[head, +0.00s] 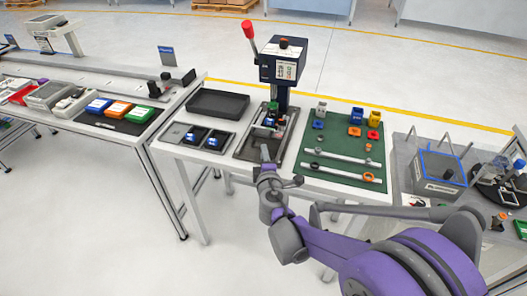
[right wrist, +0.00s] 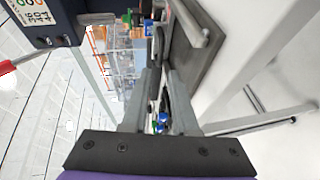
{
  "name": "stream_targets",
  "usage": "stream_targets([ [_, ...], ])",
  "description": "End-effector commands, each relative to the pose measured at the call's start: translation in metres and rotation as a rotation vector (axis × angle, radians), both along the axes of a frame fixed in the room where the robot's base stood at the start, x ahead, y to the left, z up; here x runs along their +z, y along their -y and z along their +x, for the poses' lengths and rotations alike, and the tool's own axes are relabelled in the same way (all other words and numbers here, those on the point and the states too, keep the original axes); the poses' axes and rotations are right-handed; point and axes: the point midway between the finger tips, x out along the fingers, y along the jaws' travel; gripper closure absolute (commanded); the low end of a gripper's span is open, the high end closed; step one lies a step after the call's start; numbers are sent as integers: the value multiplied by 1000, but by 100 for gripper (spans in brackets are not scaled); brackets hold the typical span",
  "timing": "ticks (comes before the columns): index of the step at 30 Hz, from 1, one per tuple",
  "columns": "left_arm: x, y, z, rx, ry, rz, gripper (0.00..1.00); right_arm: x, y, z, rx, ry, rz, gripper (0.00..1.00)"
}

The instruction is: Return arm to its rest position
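My right arm (head: 330,245), purple and grey, comes in from the lower right in the head view and reaches over the front edge of the workbench. Its gripper (head: 266,154) is just in front of the press base, near the bench's front edge. In the right wrist view the two grey fingers (right wrist: 159,75) stand apart by a narrow gap. Small blue and green things show through the gap, and nothing appears held. My left arm and gripper are not in view.
The press (head: 280,62) with its red-knobbed lever stands behind the gripper. A green mat (head: 318,180) with rods and small blocks lies to the right. A black tray (head: 217,102) and a holder with blue parts (head: 176,133) lie to the left. Open floor (head: 100,235) is in front.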

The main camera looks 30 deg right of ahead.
Motion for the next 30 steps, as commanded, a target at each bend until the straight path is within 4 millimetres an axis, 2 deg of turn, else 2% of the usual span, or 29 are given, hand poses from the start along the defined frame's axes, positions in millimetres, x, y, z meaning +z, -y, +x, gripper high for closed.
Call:
stream_targets([
  [12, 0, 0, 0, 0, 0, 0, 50, 0, 0, 0, -2, 0, 3, 73],
  [16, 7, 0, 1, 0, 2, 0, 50, 10, -1, -12, -43, 8, 77, 73],
  [20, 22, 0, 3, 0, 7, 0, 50, 25, -8, -48, -157, 8, 294, 73],
  [23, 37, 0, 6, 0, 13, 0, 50, 28, -24, -89, -271, -26, 526, 73],
  [26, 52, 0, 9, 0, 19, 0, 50, 21, -50, -133, -374, -97, 760, 73],
  [30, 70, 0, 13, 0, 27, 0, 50, 10, -98, -188, -476, -230, 1043, 73],
])
